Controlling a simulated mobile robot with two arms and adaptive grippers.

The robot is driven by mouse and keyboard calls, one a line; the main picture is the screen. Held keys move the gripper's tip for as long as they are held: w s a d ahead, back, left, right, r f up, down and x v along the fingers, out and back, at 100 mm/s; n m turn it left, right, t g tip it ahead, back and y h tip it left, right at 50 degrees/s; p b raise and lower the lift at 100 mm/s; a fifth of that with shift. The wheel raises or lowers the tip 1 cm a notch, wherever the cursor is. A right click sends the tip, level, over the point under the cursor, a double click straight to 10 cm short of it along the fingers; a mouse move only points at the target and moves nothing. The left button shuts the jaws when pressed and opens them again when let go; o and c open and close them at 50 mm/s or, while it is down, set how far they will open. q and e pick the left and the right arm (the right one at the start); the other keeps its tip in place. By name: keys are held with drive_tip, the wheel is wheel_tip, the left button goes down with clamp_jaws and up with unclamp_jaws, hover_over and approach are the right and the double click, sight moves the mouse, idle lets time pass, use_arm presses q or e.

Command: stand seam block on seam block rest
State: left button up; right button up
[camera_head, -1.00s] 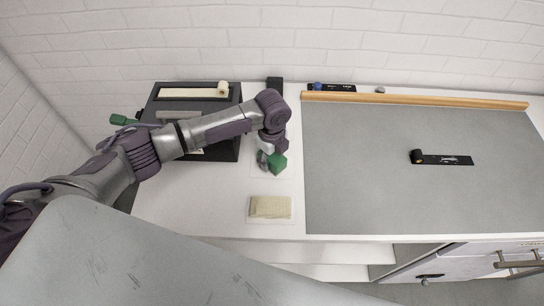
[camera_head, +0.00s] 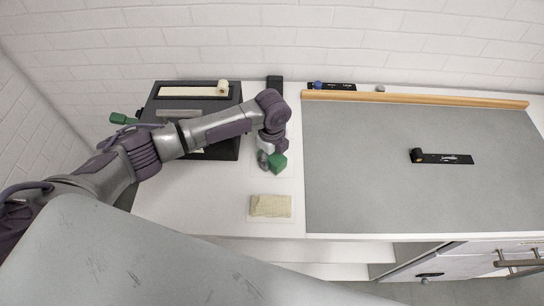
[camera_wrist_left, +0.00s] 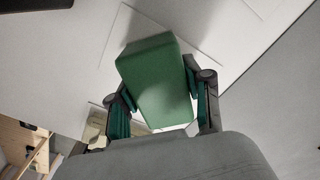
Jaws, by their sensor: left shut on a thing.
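The seam block, a green block (camera_head: 279,164), is between the fingers of my left gripper (camera_head: 270,157). In the left wrist view the green block (camera_wrist_left: 155,82) sits tilted between the teal-padded fingers of the left gripper (camera_wrist_left: 162,105), which is shut on it. Under and around it a thin pale outlined square (camera_wrist_left: 205,30) lies on the white top; I take this to be the seam block rest. In the head view the arm and block hide part of that area. I cannot tell whether the block touches the surface. My right gripper is not in view.
A folded yellowish cloth (camera_head: 270,206) lies on a pale mat in front of the gripper. A large grey mat (camera_head: 400,200) with a wooden bar (camera_head: 410,99) and a small black tool (camera_head: 445,158) covers the right.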

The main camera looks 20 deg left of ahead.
use_arm(q)
drive_tip(key=shift+f, duration=0.35)
idle(0.4)
drive_tip(key=o, duration=1.1)
drive_tip(key=shift+r+p, duration=2.55)
drive_tip(key=shift+r, duration=1.45)
wheel_tip(320, 180, up, 12)
